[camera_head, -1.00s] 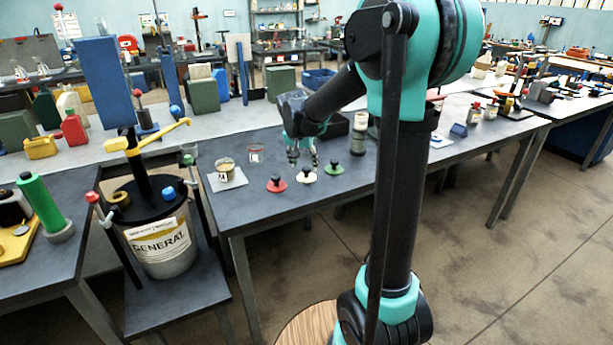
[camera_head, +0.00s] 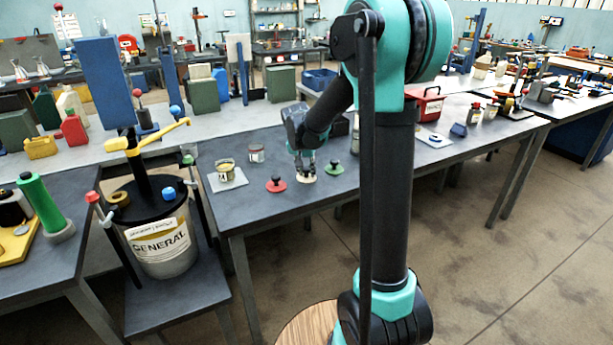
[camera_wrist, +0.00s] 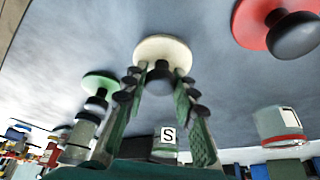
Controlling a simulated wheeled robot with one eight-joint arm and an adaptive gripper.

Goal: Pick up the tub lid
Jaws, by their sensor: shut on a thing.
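A cream lid (camera_head: 306,179) with a black knob is at my gripper (camera_head: 305,168) on the dark table (camera_head: 240,205). It also shows in the wrist view (camera_wrist: 166,46), its knob between the two green-padded fingers of my gripper (camera_wrist: 158,80). My gripper is shut on this knob. The lid seems to be at the table top; I see no clear gap under it. A red lid (camera_head: 276,185) lies to its left and a green lid (camera_head: 334,168) to its right, each with a black knob. The head view is too small to show which lid is the tub lid.
A small tub (camera_head: 226,168) on a pale mat and a clear jar (camera_head: 256,153) stand to the left on the table. A red box (camera_head: 427,104) is further right.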

